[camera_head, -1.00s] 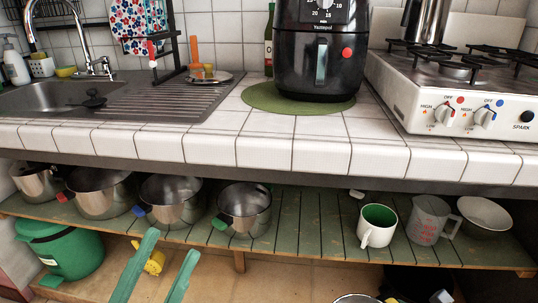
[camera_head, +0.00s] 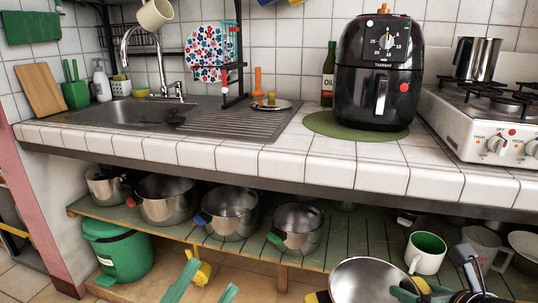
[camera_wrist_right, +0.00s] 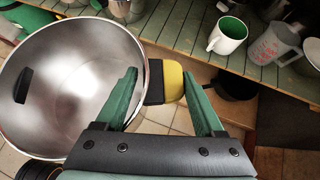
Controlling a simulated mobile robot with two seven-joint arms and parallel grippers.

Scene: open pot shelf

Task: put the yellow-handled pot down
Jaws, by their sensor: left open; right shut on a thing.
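The yellow-handled pot (camera_head: 362,278) is a steel pot at the bottom of the head view, in front of the shelf. In the right wrist view the pot (camera_wrist_right: 70,85) fills the left side, its open inside facing the camera. My right gripper (camera_wrist_right: 163,78) is shut on its yellow and black handle (camera_wrist_right: 173,82), one finger on each side. In the head view this gripper (camera_head: 430,287) is partly cut off. My left gripper (camera_head: 207,287) is open at the bottom edge, below the shelf. The lower shelf (camera_head: 345,231) has a green slatted top.
Several steel pots (camera_head: 297,227) stand along the shelf's left and middle. A white mug with green inside (camera_head: 425,257) and a measuring jug (camera_head: 482,244) stand at right. Bare slats lie between. A green bin (camera_head: 120,255) stands below left. The tiled counter (camera_head: 290,160) overhangs the shelf.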

